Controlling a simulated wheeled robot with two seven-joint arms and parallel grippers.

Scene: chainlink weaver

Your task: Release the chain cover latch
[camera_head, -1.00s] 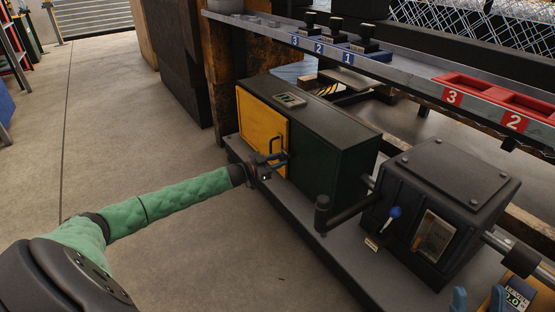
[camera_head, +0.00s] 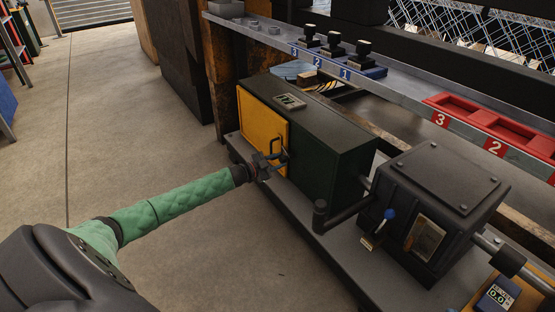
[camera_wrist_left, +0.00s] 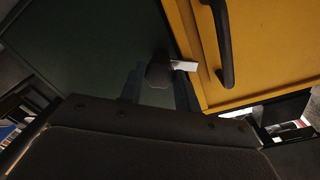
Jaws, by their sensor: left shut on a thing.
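The yellow chain cover (camera_head: 262,122) is closed on the front of the dark green housing (camera_head: 325,140). It carries a black bar handle (camera_head: 272,143), which also shows in the left wrist view (camera_wrist_left: 223,45). My left gripper (camera_head: 279,160) is at the cover's lower right edge, beside the handle. In the left wrist view a dark rounded latch knob (camera_wrist_left: 158,70) sits between my fingers, with a small white tag (camera_wrist_left: 184,66) next to it. The gripper is shut on this knob. Its stem is hidden. My right gripper is not in view.
A grey shelf (camera_head: 400,82) with black knobs and red trays (camera_head: 490,125) runs above. Open concrete floor (camera_head: 130,120) lies to the left.

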